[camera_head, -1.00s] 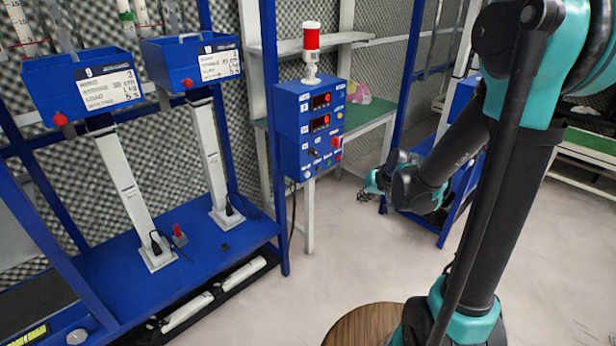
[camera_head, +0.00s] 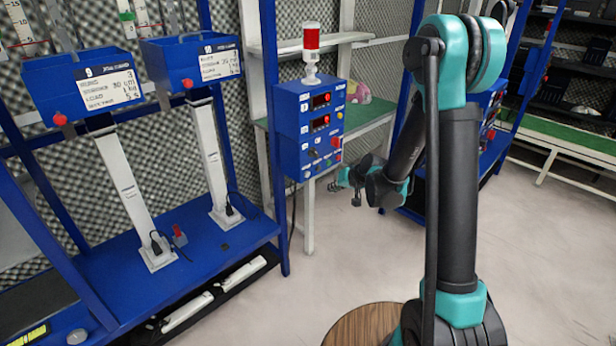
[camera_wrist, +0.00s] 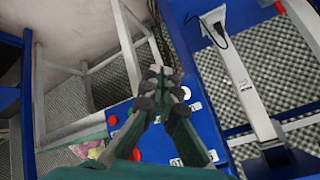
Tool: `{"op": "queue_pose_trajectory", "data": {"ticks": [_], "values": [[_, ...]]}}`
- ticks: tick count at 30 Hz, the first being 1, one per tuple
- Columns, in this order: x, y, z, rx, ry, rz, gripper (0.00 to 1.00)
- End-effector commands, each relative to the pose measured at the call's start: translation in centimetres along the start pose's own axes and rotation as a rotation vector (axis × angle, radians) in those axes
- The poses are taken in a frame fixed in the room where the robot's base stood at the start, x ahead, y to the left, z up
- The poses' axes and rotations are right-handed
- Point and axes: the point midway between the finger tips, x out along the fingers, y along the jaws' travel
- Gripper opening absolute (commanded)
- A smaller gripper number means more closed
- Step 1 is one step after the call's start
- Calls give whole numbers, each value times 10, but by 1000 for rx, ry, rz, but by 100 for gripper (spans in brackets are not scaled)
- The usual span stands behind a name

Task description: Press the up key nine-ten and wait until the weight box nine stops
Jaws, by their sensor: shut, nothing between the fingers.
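The blue control box (camera_head: 308,128) stands on a white post, with two red-lit displays, small buttons and a red button. Its key labels are too small to read, so I cannot tell which is the up key nine-ten. My gripper (camera_head: 345,188) is below and right of the control box, apart from it in the head view. In the wrist view my gripper (camera_wrist: 160,75) is shut and empty, hiding part of the control box (camera_wrist: 148,148).
Box ten (camera_head: 192,62) stands on a second white column beside box nine. A red signal lamp (camera_head: 311,48) tops the control box. A green bench (camera_head: 372,118) is behind it. The blue base shelf (camera_head: 170,250) lies left; the floor (camera_head: 360,265) in front is clear.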

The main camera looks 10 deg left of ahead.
Motion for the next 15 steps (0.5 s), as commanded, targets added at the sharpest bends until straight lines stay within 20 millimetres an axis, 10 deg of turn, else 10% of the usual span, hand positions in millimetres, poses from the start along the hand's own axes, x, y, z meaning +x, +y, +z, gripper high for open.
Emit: {"op": "queue_pose_trajectory", "data": {"ticks": [15], "values": [[27,-20,-20,-1,-2,0,0]]}}
